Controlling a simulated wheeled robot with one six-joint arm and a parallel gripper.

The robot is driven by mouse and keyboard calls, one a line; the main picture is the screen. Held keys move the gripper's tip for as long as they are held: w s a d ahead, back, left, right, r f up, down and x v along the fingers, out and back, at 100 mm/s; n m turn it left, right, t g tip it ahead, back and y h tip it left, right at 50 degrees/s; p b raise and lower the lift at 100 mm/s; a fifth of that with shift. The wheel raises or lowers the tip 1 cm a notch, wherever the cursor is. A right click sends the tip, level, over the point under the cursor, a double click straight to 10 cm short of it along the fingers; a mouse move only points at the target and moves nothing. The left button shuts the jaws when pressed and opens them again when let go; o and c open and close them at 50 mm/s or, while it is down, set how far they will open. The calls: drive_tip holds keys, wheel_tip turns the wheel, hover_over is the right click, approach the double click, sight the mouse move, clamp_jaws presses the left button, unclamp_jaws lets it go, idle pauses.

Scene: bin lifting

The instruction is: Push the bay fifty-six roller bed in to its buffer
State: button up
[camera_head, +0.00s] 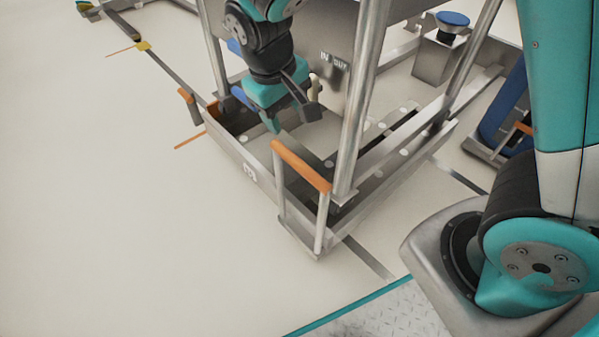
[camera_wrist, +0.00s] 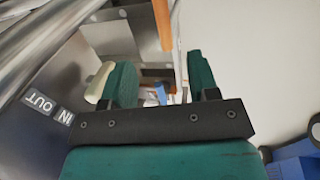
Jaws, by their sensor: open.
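The low metal roller bed (camera_head: 245,160) stands inside a tall metal frame, with several pale round parts on its deck. An orange handle bar (camera_head: 302,166) rises at its near corner. An orange bar also shows at the top of the wrist view (camera_wrist: 162,24). My gripper (camera_head: 290,116) is open above the bed's left part, fingers pointing down. In the wrist view its two teal fingers (camera_wrist: 160,82) are apart, with no object clearly held between them. A cream knob-like part (camera_wrist: 99,82) lies close by the left finger. The bay number is too small to read.
A panel marked IN and OUT (camera_head: 335,60) stands behind my gripper. Frame posts (camera_head: 362,100) rise close to my arm. A pedestal with a blue top (camera_head: 435,55) stands at back right, a blue unit (camera_head: 505,110) at right.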

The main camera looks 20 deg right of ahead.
sight(300, 163)
drive_tip(key=d+f+b, duration=0.1)
drive_tip(key=f+b, duration=0.1)
drive_tip(key=f, duration=0.3)
drive_tip(key=d+f+b, duration=0.1)
drive_tip(key=f+b, duration=0.1)
drive_tip(key=f, duration=0.4)
drive_tip(key=w+d+f+b, duration=0.1)
drive_tip(key=f+b, duration=0.2)
drive_tip(key=f, duration=0.2)
drive_tip(key=shift+f, duration=0.2)
drive_tip(key=shift+c, duration=0.3)
drive_tip(key=shift+d, duration=0.1)
clamp_jaws()
